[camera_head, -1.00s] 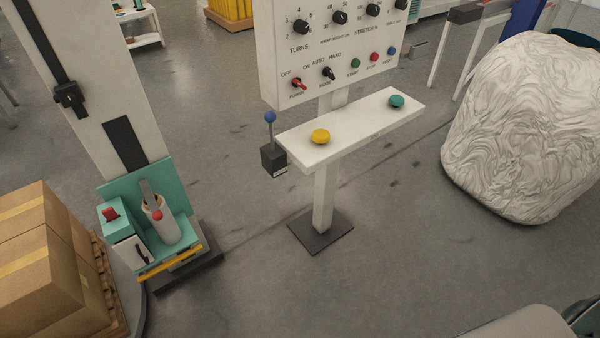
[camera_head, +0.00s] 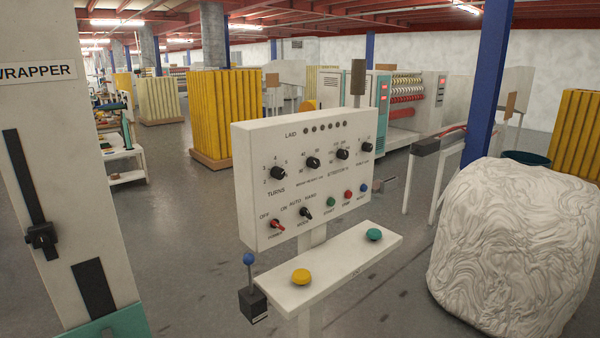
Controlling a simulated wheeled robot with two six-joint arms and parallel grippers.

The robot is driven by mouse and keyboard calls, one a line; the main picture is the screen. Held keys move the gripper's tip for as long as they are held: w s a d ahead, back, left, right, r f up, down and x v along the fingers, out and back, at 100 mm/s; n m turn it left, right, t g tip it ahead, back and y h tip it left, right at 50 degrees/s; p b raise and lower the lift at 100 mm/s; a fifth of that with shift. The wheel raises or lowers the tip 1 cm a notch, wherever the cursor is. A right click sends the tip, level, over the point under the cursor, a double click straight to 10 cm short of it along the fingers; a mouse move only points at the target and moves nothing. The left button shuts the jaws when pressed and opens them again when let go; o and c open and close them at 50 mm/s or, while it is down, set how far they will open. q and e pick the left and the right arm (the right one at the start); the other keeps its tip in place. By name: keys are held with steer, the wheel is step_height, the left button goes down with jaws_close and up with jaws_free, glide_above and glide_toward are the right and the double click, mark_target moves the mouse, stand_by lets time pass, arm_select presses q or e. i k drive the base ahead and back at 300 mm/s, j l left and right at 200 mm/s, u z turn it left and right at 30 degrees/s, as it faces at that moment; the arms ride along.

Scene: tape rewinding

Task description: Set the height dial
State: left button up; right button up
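The white control panel (camera_head: 250,215) stands upright on a post in the middle of the view. Its upper row has several black dials. The left one is the turns dial (camera_head: 278,173). The second, the height dial (camera_head: 313,163), has numbers around it and a small blurred label below; its exact setting is too small to read. The stretch dial (camera_head: 342,154) and one more dial (camera_head: 367,147) are to its right. Neither of my grippers is in view, and nothing covers the dials.
Below the dials are a red power switch (camera_head: 278,225), a mode switch (camera_head: 306,213) and coloured buttons. A white shelf (camera_head: 335,268) with yellow and teal buttons juts out in front. A blue-knobbed lever (camera_head: 249,260) is at its left. A large white wrapped bundle (camera_head: 510,255) stands right.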

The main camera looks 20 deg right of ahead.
mark_target(313, 162)
steer(key=z, duration=0.8)
